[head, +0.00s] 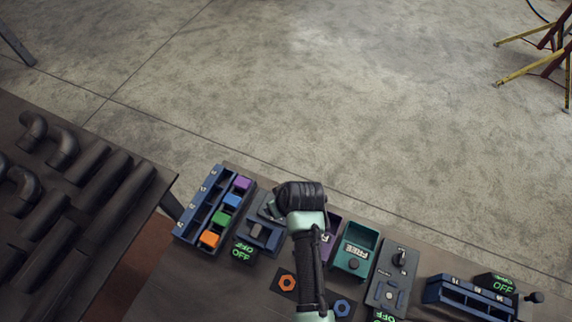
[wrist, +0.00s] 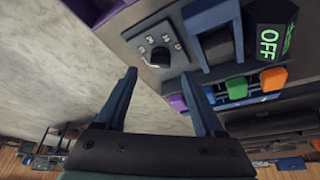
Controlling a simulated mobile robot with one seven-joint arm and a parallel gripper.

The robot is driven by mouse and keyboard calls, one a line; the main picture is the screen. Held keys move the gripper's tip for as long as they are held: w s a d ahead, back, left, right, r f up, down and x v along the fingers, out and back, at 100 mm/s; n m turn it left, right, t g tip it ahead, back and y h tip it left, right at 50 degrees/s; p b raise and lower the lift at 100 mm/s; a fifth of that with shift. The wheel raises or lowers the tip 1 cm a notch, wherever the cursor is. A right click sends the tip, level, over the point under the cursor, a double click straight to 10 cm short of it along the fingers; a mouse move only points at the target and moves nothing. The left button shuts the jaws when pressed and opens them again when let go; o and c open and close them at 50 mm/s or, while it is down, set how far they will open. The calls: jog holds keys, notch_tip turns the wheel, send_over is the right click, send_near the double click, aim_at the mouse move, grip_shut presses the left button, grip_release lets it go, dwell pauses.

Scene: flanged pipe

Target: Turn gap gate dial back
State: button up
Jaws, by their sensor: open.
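A black dial knob (wrist: 160,57) sits on a grey panel with small markings around it in the wrist view. It is beside a blue gate-like frame (wrist: 212,35) and a box with a green OFF display (wrist: 268,45); I take it as the gap gate dial. My gripper (wrist: 158,77) is open and empty, with the knob just beyond and between its two fingertips; whether they touch it I cannot tell. In the head view my gripper (head: 300,195) is over the far edge of the bench, and my arm mostly hides the dial.
A blue rack with coloured blocks (head: 210,200) stands left of the gate. Right of my arm are a green tray (head: 356,250), a grey panel with a black knob (head: 400,258) and a blue box (head: 470,295). Pipes lie on the left table (head: 80,235).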

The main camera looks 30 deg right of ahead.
jog(key=v, duration=0.9)
jog(key=shift+b, duration=0.35)
